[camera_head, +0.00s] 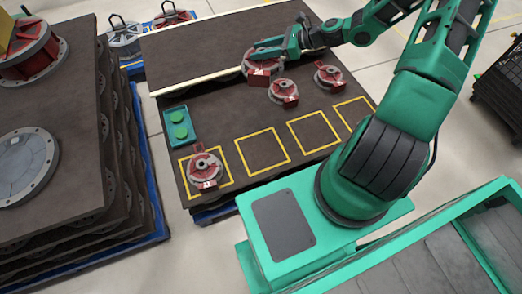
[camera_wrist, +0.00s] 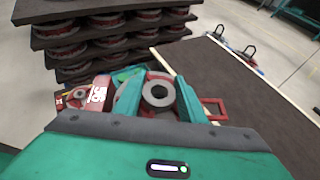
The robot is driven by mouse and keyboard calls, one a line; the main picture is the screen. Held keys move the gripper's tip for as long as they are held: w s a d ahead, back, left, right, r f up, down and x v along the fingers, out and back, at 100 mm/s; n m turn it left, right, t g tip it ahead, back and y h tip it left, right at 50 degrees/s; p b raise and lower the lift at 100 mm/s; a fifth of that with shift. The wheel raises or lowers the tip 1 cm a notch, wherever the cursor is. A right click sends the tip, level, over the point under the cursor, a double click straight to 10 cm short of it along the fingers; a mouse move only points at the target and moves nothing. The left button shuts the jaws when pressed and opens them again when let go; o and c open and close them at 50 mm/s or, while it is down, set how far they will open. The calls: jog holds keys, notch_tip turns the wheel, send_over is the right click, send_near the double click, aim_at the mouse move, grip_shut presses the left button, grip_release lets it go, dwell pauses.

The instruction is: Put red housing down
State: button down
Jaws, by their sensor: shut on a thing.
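My gripper (camera_head: 272,50) is above the far part of the dark table (camera_head: 225,115). It is shut on a red housing (camera_head: 262,72), a round red part with a grey base and a flat red block. In the wrist view my gripper's fingers (camera_wrist: 158,100) sit on both sides of the held housing's grey ring hub (camera_wrist: 157,93); its red block, with white marks, shows at the left. I cannot tell whether the held housing touches a surface. Two similar red housings (camera_head: 284,92) (camera_head: 330,76) stand close by on the table, nearer and to the right.
Another red housing (camera_head: 206,168) stands in the left yellow square. The yellow squares (camera_head: 263,146) to its right look empty. A green box with two round knobs (camera_head: 179,125) lies at the table's left. A raised dark board (camera_head: 200,50) lies behind. A tall layered stack (camera_head: 75,150) stands left.

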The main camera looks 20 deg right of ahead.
jog(key=s+a+f+n+g+y, duration=0.1)
jog(key=s+a+f+n+g, duration=0.2)
jog(key=s+a+f, duration=0.65)
jog(key=s+a+f+n+g+y, duration=0.1)
jog(key=s+a+f+n+g, duration=0.35)
jog(key=s+f, duration=0.85)
jog(key=shift+m+t, duration=0.65)
jog(key=shift+w+d+f, duration=1.2)
jog(key=shift+w+f, duration=0.15)
jog(key=shift+f, duration=0.45)
jog(key=shift+w+d+f, duration=1.2)
jog(key=shift+w+f, duration=0.15)
jog(key=shift+f, duration=0.4)
jog(key=shift+w+d+f, duration=1.2)
jog(key=shift+w+f, duration=0.15)
jog(key=shift+f, duration=0.45)
jog(key=c, duration=1.2)
grip_release()
jog(key=shift+f, duration=0.15)
jog(key=shift+o, duration=0.2)
